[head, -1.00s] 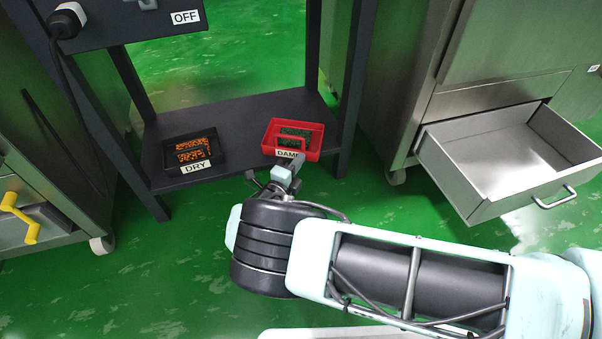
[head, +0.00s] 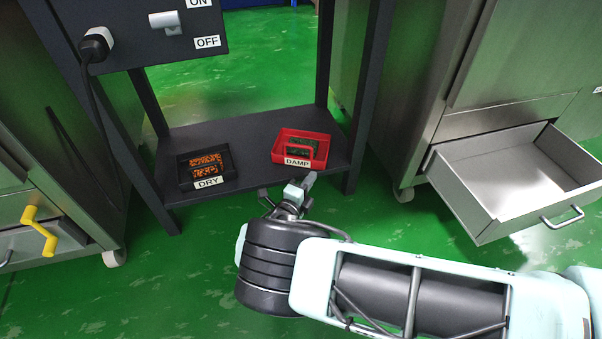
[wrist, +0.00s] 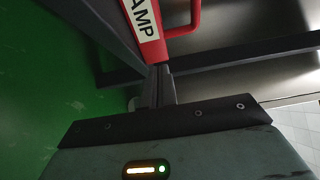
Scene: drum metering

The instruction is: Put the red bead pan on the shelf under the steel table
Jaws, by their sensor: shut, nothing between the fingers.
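The red bead pan (head: 325,147) sits flat on the dark shelf (head: 255,163) of the black frame, toward its right front. It has a red handle, a white DAMP label and dark green beads inside. My gripper (head: 309,180) is just in front of and below the label side, shut and empty. In the wrist view the shut fingers (wrist: 161,76) point at the pan's front wall (wrist: 152,50), with the label and handle close beyond the tips. A small gap seems to separate them, though contact is hard to judge.
A black DRY pan (head: 183,177) with orange beads stands left on the same shelf. Frame legs (head: 369,110) flank it. An open steel drawer (head: 470,195) juts out at right. A cabinet with a yellow handle (head: 40,230) stands left. Green floor is clear in front.

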